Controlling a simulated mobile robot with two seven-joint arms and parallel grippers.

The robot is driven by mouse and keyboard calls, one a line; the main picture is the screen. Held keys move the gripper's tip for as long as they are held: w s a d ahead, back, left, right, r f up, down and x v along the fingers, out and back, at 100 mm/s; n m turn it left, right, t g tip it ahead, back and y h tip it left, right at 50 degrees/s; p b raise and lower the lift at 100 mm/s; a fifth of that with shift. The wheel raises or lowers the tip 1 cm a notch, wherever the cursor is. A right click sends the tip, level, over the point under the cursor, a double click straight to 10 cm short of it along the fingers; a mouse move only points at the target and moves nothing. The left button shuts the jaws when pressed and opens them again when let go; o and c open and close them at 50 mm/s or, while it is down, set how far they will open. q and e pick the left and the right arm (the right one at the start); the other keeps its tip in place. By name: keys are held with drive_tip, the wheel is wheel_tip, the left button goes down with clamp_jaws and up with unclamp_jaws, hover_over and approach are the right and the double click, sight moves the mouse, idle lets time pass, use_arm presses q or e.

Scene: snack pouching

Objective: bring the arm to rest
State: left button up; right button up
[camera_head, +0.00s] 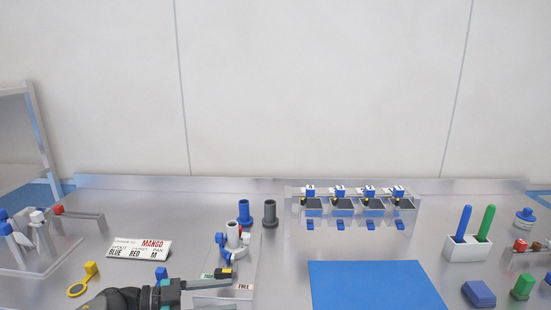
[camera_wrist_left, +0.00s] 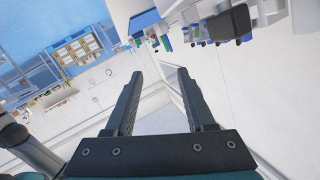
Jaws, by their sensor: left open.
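My right gripper is not in view.
A blue mat (camera_head: 375,285) lies to the right. A dispenser rack (camera_head: 352,218) stands behind it. A white holder (camera_head: 468,248) has blue and green sticks.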

use_arm(q)
drive_tip(key=d+n+t+y, duration=0.6)
drive_tip(key=n+t, duration=0.2)
drive_tip(key=t, duration=0.1)
drive_tip(key=s+a+f+n+g+y, duration=0.3)
drive_tip(key=s+a+g, duration=0.1)
drive_tip(key=s, duration=0.6)
drive_tip(key=s+a+f+n+g+y, duration=0.2)
drive_tip(key=s+a+f+g+y, duration=0.1)
drive_tip(key=s, duration=0.7)
drive_tip(key=s+a+f+n+g+y, duration=0.3)
drive_tip(key=s+a+g, duration=0.1)
drive_tip(key=s, duration=0.5)
wheel_tip(320, 180, down, 24)
drive_tip(key=s+b, duration=0.1)
drive_tip(key=s, duration=0.1)
drive_tip(key=s+a+f+g+b, duration=0.1)
drive_tip(key=s+a+f+g, duration=0.1)
drive_tip(key=s+f, duration=1.2)
drive_tip(key=shift+s+f+y, duration=0.15)
drive_tip(key=shift+s+y, duration=0.15)
drive_tip(key=shift+s, duration=0.35)
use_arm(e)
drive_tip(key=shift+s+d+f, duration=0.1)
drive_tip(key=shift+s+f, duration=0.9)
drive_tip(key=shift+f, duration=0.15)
